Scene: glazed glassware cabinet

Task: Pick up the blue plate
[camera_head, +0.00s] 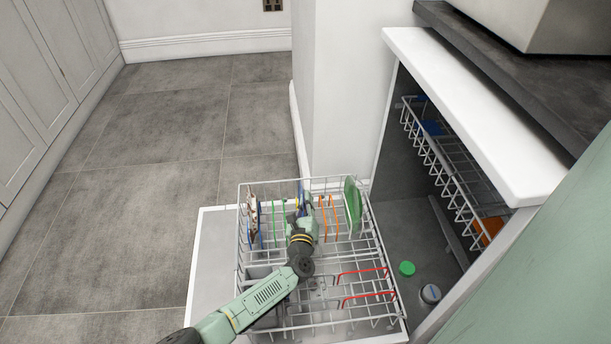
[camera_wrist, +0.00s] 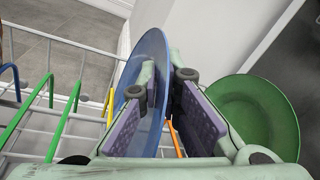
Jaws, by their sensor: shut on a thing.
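The blue plate (camera_wrist: 153,48) stands upright and nearly edge-on in the wrist view. My gripper (camera_wrist: 163,88), with purple finger pads, is shut on it, one finger on each side. The left finger hides part of the plate's face. In the head view my gripper (camera_head: 305,203) is low at the back of the pulled-out dishwasher rack (camera_head: 240,215). It largely hides the plate there. I cannot tell whether the plate still touches the rack.
A green plate (camera_head: 352,205) stands upright close on the right; the wrist view also shows it (camera_wrist: 262,115). Coloured rack tines and a patterned dish (camera_head: 252,212) are on the left. The dishwasher's upper rack (camera_head: 440,165) is at right. Floor at left is clear.

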